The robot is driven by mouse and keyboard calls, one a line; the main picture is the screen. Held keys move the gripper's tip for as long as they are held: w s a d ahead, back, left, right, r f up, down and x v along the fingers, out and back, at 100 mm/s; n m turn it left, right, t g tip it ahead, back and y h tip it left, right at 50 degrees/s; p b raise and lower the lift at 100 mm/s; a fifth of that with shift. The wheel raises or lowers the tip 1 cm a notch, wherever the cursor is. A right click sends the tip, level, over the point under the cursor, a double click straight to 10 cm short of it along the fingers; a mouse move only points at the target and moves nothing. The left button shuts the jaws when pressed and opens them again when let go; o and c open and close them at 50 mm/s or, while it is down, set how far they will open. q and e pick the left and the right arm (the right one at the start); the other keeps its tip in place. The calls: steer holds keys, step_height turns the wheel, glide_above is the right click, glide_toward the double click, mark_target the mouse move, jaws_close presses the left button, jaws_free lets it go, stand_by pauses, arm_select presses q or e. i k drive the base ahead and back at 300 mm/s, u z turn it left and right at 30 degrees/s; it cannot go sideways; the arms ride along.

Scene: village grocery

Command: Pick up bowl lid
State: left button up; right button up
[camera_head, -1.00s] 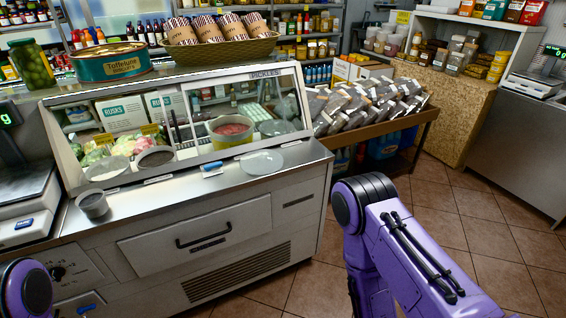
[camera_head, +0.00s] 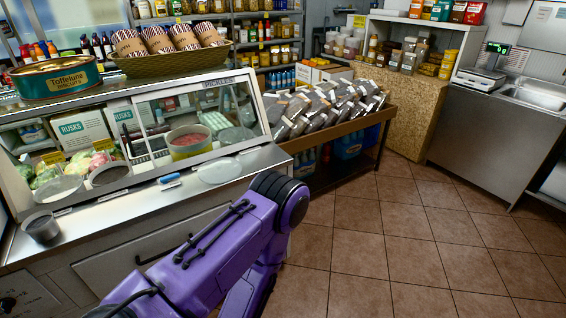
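A clear round lid (camera_head: 219,171) lies flat on the steel front ledge of the display counter, right of a small blue-and-white item. I cannot tell for certain which one is the bowl lid. One of my purple arms crosses the lower middle in front of the counter, its joint just below the right end of the ledge. Neither gripper is in view.
A small grey cup (camera_head: 41,227) stands at the ledge's left. The blue-and-white item (camera_head: 171,181) lies near the lid. The sloped glass case (camera_head: 205,95) rises behind the ledge. A wooden stand of bags (camera_head: 375,120) is to the right. Tiled floor (camera_head: 420,240) is open at right.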

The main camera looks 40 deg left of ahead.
mark_target(221, 171)
steer(key=z, duration=0.15)
steer(key=i, duration=3.3)
steer(key=u, duration=3.95)
